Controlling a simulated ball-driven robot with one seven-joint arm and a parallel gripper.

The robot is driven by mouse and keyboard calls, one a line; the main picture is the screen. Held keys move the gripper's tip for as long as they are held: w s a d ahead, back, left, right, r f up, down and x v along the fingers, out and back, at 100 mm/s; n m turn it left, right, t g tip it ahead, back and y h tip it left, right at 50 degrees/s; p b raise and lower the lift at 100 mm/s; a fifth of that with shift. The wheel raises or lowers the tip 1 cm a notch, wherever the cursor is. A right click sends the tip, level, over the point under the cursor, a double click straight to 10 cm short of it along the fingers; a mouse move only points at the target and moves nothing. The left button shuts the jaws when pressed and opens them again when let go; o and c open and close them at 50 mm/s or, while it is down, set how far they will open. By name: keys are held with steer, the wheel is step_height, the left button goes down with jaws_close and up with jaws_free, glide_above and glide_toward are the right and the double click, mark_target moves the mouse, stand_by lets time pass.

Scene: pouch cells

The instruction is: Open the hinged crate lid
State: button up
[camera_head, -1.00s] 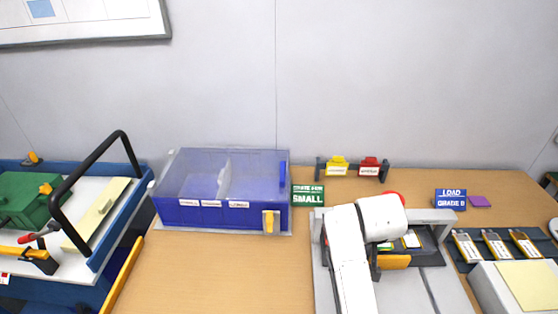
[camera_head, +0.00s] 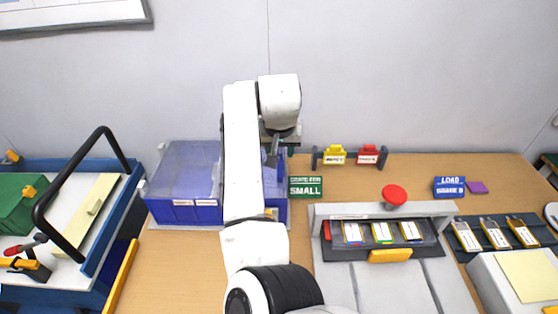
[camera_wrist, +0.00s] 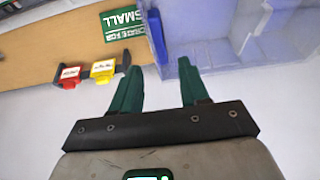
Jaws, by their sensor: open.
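The blue crate (camera_head: 184,213) stands on the table left of centre, with a translucent hinged lid (camera_head: 187,165) lying shut over it. In the wrist view, an upright blue tab (camera_wrist: 156,38) at the lid's side edge lies just beyond the fingertips, roughly in line with the gap. I cannot tell whether the fingers touch it.
A green SMALL sign (camera_head: 306,187) stands right of the crate. Yellow (camera_head: 335,155) and red (camera_head: 368,155) tags hang on a rack behind. A grey fixture with a red button (camera_head: 395,195) stands to the right. A blue cart (camera_head: 75,275) with a black handle is at left.

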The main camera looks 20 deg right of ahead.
mark_target(279, 165)
steer(key=x, duration=0.8)
steer(key=shift+w+f+p, duration=0.15)
steer(key=shift+f+p, duration=0.15)
steer(key=shift+p, duration=0.1)
jaws_close()
